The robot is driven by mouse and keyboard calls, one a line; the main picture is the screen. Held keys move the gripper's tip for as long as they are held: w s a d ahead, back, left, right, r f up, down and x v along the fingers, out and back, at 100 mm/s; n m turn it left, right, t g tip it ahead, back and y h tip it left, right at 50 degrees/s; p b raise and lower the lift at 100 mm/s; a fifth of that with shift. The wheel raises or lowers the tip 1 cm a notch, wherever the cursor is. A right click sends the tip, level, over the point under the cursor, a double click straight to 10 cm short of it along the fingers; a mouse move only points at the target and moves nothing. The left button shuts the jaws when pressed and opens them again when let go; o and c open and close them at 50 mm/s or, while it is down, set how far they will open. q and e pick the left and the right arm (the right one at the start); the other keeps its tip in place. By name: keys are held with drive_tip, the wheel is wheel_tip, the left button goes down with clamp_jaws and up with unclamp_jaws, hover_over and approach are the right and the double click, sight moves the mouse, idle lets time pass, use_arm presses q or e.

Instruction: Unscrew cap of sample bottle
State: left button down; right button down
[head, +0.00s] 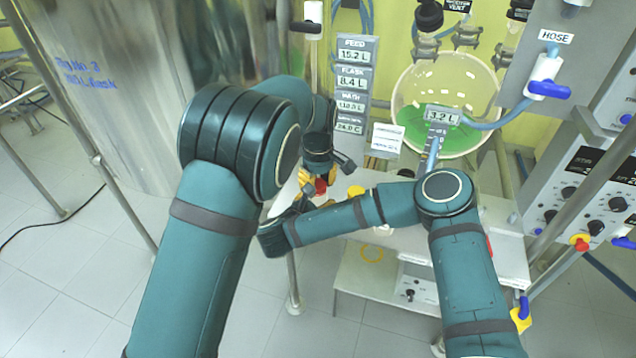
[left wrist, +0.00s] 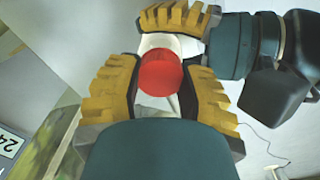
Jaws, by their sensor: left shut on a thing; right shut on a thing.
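The sample bottle (left wrist: 148,42) is white with a red cap (left wrist: 160,73). In the left wrist view the two yellow ribbed fingers of my left gripper (left wrist: 160,90) are closed around the cap, one on each side. In the head view the red cap (head: 320,186) shows small below my left wrist. My right gripper (left wrist: 178,18) reaches in from the right in the left wrist view and is shut on the bottle body, with a yellow finger against it. Most of the bottle is hidden by fingers and cap. In the head view my arms cover much of both grippers.
A metal bench (head: 480,235) stands to the right of the grippers. Behind are a display panel (head: 352,85) and a glass vessel (head: 445,100) with green liquid. A large steel tank (head: 130,90) is at the left. Open tiled floor lies at the lower left.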

sight(318, 183)
use_arm(q)
drive_tip(key=n, duration=0.4)
drive_tip(key=shift+n, duration=0.3)
drive_tip(key=shift+r, duration=0.2)
drive_tip(key=shift+r, duration=0.9)
drive_tip(key=shift+r, duration=2.05)
use_arm(e)
drive_tip(key=shift+c, duration=1.3)
unclamp_jaws()
